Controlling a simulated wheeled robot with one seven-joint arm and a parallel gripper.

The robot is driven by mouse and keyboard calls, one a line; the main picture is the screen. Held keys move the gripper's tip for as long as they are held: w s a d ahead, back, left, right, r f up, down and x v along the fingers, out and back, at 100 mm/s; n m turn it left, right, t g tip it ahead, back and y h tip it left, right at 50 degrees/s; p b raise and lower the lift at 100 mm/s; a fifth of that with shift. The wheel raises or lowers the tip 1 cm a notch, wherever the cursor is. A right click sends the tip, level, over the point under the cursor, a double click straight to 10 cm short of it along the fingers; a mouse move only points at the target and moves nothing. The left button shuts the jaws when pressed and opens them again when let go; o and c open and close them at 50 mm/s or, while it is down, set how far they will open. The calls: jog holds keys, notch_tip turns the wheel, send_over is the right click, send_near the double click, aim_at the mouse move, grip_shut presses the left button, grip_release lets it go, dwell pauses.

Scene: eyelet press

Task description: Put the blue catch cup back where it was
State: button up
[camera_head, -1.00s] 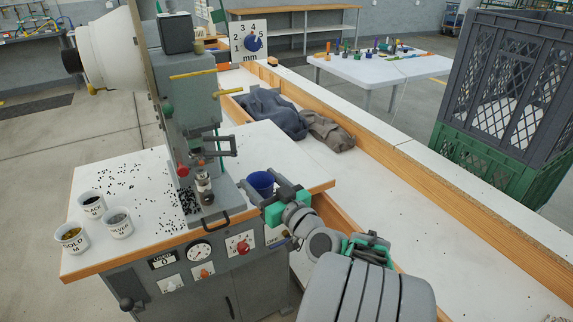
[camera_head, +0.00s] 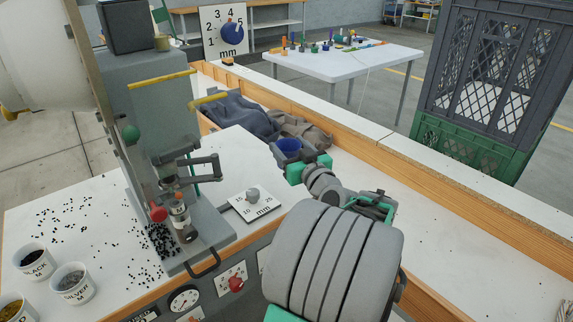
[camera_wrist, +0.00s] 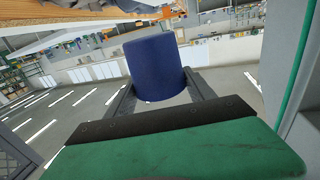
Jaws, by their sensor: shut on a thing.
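The blue catch cup (camera_head: 289,146) is in my gripper (camera_head: 292,152), which is shut on it. In the head view I hold it to the right of the press (camera_head: 165,110), past the right edge of the press table, in front of the cloths. In the wrist view the cup (camera_wrist: 154,68) stands between the two dark fingers (camera_wrist: 160,92). A white plate with a grey knob (camera_head: 254,202) lies on the press table, right of the press base. The lower part of the cup is hidden by my gripper in the head view.
White cups labelled BLACK (camera_head: 34,262) and SILVER (camera_head: 73,284) stand at the table's left, with a gold one partly cut off. Black eyelets lie scattered near the press. Dark cloths (camera_head: 240,115) lie in the wood-edged trough. A green and grey crate (camera_head: 490,80) stands right.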

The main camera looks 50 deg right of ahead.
jog(key=w+d+f, duration=0.1)
jog(key=f, duration=0.1)
jog(key=w+d+f, duration=0.1)
jog(key=w+f, duration=0.1)
jog(key=f, duration=0.1)
jog(key=shift+w+d+f, duration=0.1)
jog(key=shift+d+f, duration=0.2)
jog(key=shift+d, duration=0.1)
notch_tip(320, 180, down, 3)
jog(key=shift+w+d+f, duration=0.1)
jog(key=shift+f+b, duration=0.2)
jog(key=shift+b, duration=0.15)
jog(key=o, duration=1.5)
jog(key=shift+r, duration=0.1)
jog(key=shift+c, duration=0.2)
jog(key=shift+r+p, duration=0.25)
jog(key=shift+p, duration=0.1)
jog(key=b+v, duration=0.1)
jog(key=v, duration=1.1)
jog(key=shift+b, duration=0.35)
